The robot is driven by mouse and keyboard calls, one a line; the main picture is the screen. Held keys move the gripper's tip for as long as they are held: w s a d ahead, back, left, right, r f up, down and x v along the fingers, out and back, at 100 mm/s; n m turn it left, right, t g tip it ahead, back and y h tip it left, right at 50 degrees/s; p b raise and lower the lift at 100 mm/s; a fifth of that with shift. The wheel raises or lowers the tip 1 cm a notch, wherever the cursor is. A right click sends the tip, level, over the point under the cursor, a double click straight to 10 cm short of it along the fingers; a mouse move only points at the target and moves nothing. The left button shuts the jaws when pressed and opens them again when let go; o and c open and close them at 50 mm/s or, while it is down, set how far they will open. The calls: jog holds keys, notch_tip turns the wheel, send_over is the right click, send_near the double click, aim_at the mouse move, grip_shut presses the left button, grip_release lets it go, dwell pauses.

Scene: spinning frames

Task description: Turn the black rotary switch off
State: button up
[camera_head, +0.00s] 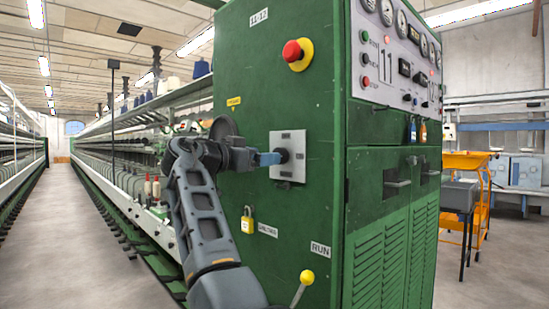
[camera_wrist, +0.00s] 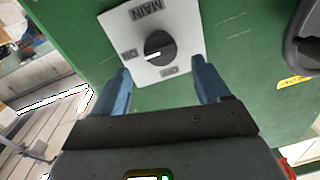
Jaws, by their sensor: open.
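The black rotary switch (camera_wrist: 159,46) sits on a pale metal plate (camera_wrist: 188,30) marked MAIN, upside down in the wrist view. Its white pointer mark is toward the small label at the plate's left edge; another label is at its lower edge, and both are hard to read. In the head view the plate (camera_head: 298,142) is on the green cabinet's side, with the knob (camera_head: 284,156) partly hidden by my gripper (camera_head: 270,158). In the wrist view my gripper (camera_wrist: 163,82) is open, its blue fingers spread wider than the knob, with nothing visible between them.
A red emergency button (camera_head: 293,51) is above the plate. A yellow padlock (camera_head: 248,220) and a yellow-knobbed lever (camera_head: 307,278) are below. A dark round part (camera_head: 224,128) is left of the plate. Gauges and buttons fill the right-hand panel (camera_head: 395,58).

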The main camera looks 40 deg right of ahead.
jog(key=shift+w+d, duration=0.15)
jog(key=shift+d, duration=1.2)
jog(key=shift+w+d, duration=0.15)
jog(key=shift+d, duration=1.15)
jog(key=c, duration=1)
jog(key=shift+r+n+p, duration=0.1)
jog(key=shift+n+p, duration=0.2)
jog(key=shift+p, duration=0.2)
jog(key=n+p, duration=1.1)
jog(key=n+g+p, duration=0.1)
jog(key=n+p, duration=0.4)
jog(key=shift+w+n+y+p, duration=0.3)
jog(key=shift+w+y+p, duration=0.05)
jog(key=shift+y, duration=0.05)
